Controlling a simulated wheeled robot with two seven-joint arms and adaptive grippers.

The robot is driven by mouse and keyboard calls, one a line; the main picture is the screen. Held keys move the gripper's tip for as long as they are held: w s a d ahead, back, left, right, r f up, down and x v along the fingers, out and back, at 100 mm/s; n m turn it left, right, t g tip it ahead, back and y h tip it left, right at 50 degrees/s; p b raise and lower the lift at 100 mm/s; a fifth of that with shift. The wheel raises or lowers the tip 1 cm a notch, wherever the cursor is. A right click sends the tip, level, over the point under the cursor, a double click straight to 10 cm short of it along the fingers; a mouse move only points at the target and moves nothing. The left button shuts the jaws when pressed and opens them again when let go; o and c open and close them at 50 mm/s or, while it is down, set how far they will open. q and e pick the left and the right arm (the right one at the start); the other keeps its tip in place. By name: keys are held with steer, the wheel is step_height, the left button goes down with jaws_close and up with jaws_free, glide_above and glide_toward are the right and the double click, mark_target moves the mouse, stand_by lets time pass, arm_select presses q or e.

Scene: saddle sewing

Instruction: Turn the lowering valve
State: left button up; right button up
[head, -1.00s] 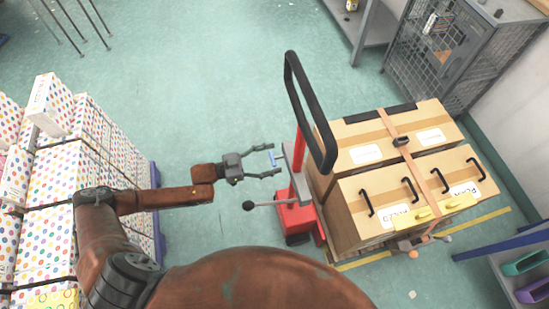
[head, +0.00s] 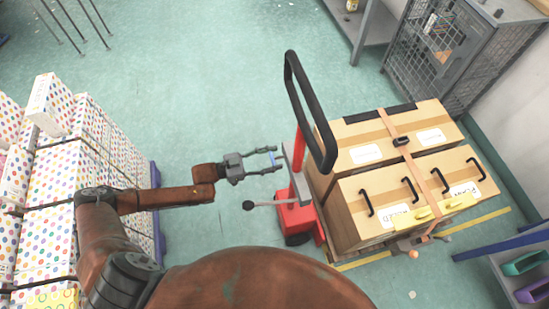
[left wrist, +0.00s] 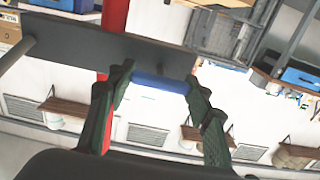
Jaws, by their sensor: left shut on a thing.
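The lowering valve shows as a short blue bar (left wrist: 160,84) on a grey plate in the left wrist view. In the head view the blue bar (head: 273,158) is small, beside the red lift's grey upright plate. My left gripper (head: 277,159) comes from the left, with one finger on each side of the bar. In the left wrist view its fingers (left wrist: 158,92) are shut on the blue bar, one at each end. My right gripper is not in view.
The red lift (head: 297,217) has a black loop handle (head: 290,85) and a lever with a black knob (head: 248,206). Strapped cardboard boxes (head: 350,205) stand right of it. Dotted boxes (head: 70,175) are stacked at left. Green floor (head: 200,80) is clear behind my gripper.

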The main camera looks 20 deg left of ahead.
arm_select(q)
steer(key=shift+w+r, duration=0.1)
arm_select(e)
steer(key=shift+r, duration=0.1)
arm_select(q)
steer(key=shift+m+p, duration=0.5)
steer(key=shift+m, duration=0.1)
steer(key=shift+c, duration=0.2)
steer(key=shift+m, duration=0.3)
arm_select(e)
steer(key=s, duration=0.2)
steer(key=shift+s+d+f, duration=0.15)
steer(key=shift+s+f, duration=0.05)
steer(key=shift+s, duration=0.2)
arm_select(q)
steer(key=o, duration=1.1)
steer(key=shift+c, duration=0.2)
steer(key=shift+o, duration=0.7)
steer(key=v, duration=1.2)
